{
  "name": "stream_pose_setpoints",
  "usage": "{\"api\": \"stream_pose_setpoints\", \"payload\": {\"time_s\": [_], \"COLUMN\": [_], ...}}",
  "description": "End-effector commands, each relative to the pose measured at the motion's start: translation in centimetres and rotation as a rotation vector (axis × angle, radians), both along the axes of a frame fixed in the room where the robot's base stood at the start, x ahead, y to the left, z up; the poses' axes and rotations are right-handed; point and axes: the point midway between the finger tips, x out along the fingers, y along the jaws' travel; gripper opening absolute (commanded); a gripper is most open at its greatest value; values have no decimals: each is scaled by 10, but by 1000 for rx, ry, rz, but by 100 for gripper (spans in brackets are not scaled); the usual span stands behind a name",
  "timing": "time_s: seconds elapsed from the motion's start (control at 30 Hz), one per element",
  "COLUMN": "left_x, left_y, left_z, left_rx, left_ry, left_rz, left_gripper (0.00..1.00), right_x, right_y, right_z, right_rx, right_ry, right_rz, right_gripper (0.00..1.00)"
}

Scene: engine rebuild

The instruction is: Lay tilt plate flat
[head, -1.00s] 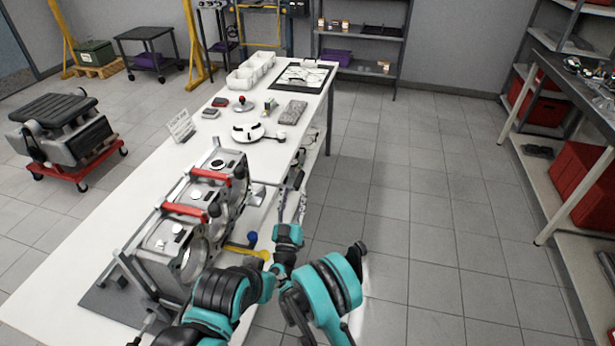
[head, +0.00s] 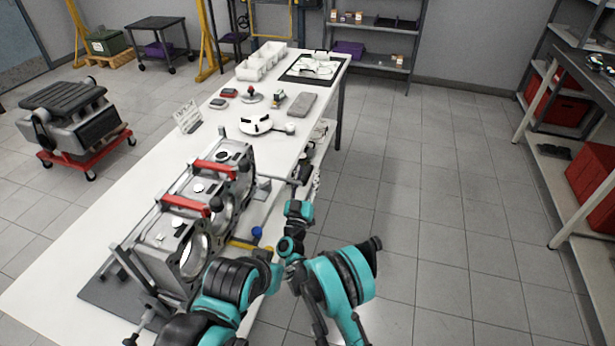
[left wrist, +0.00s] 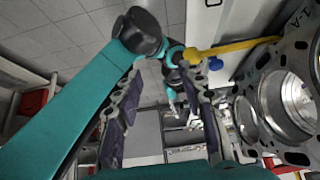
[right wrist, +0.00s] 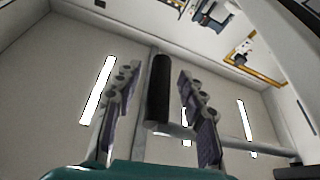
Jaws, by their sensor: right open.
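An engine block (head: 187,235) with red bars on top stands on a dark grey base plate (head: 100,294) at the bench's near end. I cannot tell which part is the tilt plate. My right gripper (head: 304,180) is open beside the bench's right edge, to the right of the block. In the right wrist view, a black cylindrical grip (right wrist: 158,85) on a silver rod shows between the open fingers (right wrist: 160,100); contact is not visible. My left gripper (left wrist: 165,115) is open and empty in its wrist view, with the block's bored face (left wrist: 290,100) to its right.
A yellow lever (left wrist: 230,46) and a blue knob (head: 257,232) stick out by the block. The floor to the right is clear.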

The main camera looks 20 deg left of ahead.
Motion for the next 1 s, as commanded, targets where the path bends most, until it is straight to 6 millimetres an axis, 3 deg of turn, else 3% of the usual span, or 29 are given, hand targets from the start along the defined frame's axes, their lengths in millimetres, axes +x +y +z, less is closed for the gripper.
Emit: {"api": "stream_pose_setpoints", "payload": {"time_s": [0.3, 0.47, 1.0], "left_x": [0, 0, 0], "left_y": [0, 0, 0], "left_z": [-1, -1, 5], "left_rx": [0, 0, 0], "left_ry": [0, 0, 0], "left_rz": [0, 0, 0], "left_gripper": [40, 40, 40], "right_x": [4, 4, 4], "right_y": [0, 0, -12], "right_z": [2, 2, 15], "right_rx": [0, 0, -50], "right_ry": [0, 0, 0], "right_rz": [0, 0, -1], "right_gripper": [41, 0, 0]}}
